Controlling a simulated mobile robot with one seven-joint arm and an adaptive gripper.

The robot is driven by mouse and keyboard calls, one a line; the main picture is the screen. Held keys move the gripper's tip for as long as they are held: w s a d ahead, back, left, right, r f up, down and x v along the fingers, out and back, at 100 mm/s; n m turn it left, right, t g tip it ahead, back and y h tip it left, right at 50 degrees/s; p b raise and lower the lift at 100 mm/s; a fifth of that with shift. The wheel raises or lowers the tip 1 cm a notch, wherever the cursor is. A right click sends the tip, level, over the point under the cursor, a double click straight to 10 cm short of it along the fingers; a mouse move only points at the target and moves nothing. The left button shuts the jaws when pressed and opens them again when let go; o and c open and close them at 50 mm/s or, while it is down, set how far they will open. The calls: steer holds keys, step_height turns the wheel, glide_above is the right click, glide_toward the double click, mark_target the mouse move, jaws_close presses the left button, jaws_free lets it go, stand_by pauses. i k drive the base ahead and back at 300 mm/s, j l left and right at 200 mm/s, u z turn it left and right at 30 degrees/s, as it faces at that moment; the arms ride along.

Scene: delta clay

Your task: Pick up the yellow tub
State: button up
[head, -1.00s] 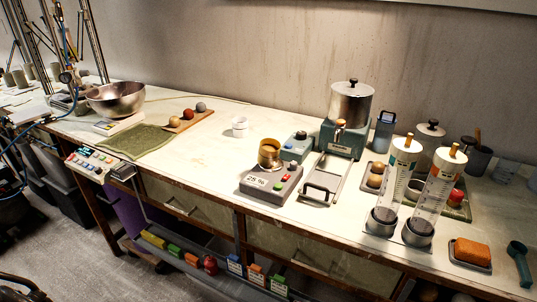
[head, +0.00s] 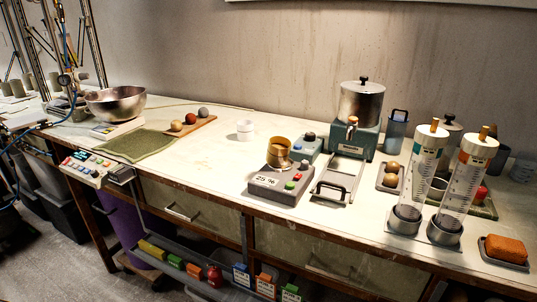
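A round, yellow-brown open container (head: 278,152), the only tub-like yellow thing I see, stands upright on a grey weighing device (head: 268,184) near the middle of the bench. The device shows a white number display and has red and green buttons. The container's inside is too small to make out. My gripper is not in view.
The pale bench top (head: 215,160) is bare left of the device. Clear graduated cylinders (head: 420,170) stand at right.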

mark_target(280, 147)
steer(key=i+j, duration=0.1)
steer(key=j, duration=0.5)
steer(key=i+j, duration=0.1)
steer(key=j, duration=0.5)
steer(key=i+z, duration=0.1)
steer(key=z, duration=0.35)
steer(key=j+z, duration=0.15)
steer(key=z, duration=0.35)
steer(key=i+j+z, duration=0.1)
steer(key=z, duration=0.35)
steer(key=i+j, duration=0.1)
steer(key=i+j+z, duration=0.15)
steer(key=j, duration=0.15)
steer(key=k, duration=0.05)
